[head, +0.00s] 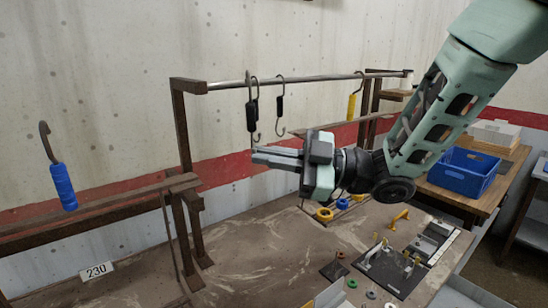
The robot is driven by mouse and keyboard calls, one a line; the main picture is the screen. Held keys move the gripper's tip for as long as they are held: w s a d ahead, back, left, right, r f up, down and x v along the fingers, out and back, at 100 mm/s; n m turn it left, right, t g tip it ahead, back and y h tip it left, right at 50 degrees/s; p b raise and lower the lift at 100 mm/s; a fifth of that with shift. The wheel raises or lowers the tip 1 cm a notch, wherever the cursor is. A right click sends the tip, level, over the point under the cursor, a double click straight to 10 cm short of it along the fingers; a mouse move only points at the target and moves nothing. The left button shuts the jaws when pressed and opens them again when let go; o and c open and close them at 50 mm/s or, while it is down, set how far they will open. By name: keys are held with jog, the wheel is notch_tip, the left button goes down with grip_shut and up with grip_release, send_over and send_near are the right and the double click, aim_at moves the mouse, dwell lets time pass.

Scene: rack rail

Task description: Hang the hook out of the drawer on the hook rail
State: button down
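The hook rail (300,79) is a metal bar on a brown frame. Two black-sleeved hooks, a left one (252,114) and a thinner one (279,106), and a yellow-sleeved hook (352,106) hang along it. My gripper (256,156) points left, below the rail. Its fingers look close together. The left black hook's lower end reaches down to the fingertips; I cannot tell whether they hold it or are only in line with it. A blue-sleeved hook (63,187) shows at the far left, with no clear support at its top. I cannot make out the drawer.
A worn bench (250,255) lies below, with yellow and blue rings (324,214), a yellow part (399,218) and a black fixture (392,270) at right. A blue crate (463,172) stands on a side table. A brown frame (95,215) stands at left, near a "230" label.

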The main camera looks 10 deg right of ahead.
jog(key=w+a+f+p, duration=0.1)
jog(key=w+a, duration=0.3)
jog(key=w, duration=0.7)
jog(key=shift+w+a+f+p, duration=0.15)
jog(key=shift+a+p, duration=0.2)
jog(key=shift+p, duration=0.15)
dwell(2.0)
jog(key=shift+f, duration=0.1)
dwell(0.4)
jog(key=c, duration=1.6)
grip_release()
jog(key=shift+o, duration=0.2)
